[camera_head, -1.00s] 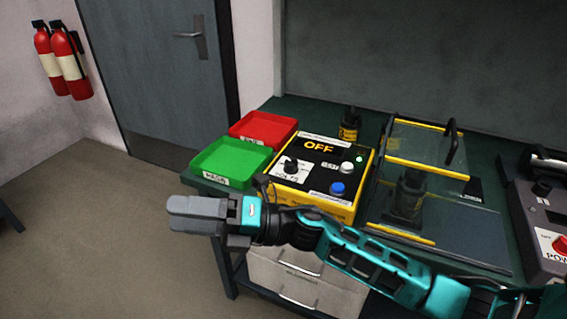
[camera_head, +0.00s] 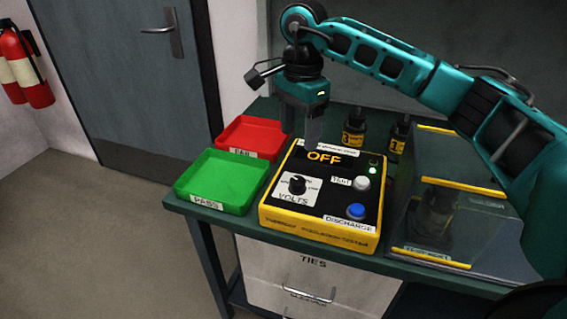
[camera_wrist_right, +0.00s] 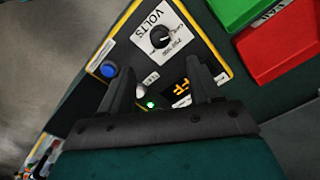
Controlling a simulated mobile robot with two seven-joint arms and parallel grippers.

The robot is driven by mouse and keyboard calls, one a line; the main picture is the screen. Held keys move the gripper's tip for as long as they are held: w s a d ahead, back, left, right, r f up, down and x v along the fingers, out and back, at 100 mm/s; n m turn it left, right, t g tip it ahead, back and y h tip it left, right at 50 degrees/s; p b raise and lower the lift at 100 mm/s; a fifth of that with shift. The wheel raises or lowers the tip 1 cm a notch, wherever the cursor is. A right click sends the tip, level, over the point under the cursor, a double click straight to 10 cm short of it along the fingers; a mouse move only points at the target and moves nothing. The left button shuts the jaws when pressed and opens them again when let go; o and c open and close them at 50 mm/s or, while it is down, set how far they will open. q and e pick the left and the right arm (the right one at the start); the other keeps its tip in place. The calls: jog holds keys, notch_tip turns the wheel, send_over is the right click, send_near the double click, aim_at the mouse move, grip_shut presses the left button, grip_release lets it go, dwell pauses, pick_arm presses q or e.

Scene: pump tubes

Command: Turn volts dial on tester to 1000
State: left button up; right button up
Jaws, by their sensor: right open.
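The yellow and black tester (camera_head: 322,202) stands on the bench. Its display (camera_head: 324,158) reads OFF and a small green light shows at its right. The black volts dial (camera_head: 297,184) sits on a white label at the tester's left front; it also shows in the right wrist view (camera_wrist_right: 160,38). My right gripper (camera_head: 302,135) points down above the back left of the tester, apart from the dial. In the right wrist view its two fingers (camera_wrist_right: 162,88) are spread and empty, with the dial beyond them. My left gripper is not in view.
A green tray (camera_head: 222,180) and a red tray (camera_head: 256,136) lie left of the tester. A white button (camera_head: 362,183) and a blue discharge button (camera_head: 356,211) are right of the dial. A clear yellow-edged case (camera_head: 455,182) stands at right. Dark bottles (camera_head: 354,132) stand behind.

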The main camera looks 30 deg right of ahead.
aim_at(298, 179)
notch_tip(298, 179, down, 11)
jog(key=shift+s+d+f, duration=0.1)
jog(key=shift+f, duration=0.75)
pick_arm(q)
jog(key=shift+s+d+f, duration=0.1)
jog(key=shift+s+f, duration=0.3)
pick_arm(e)
jog(key=shift+c, duration=0.2)
jog(key=c, duration=1)
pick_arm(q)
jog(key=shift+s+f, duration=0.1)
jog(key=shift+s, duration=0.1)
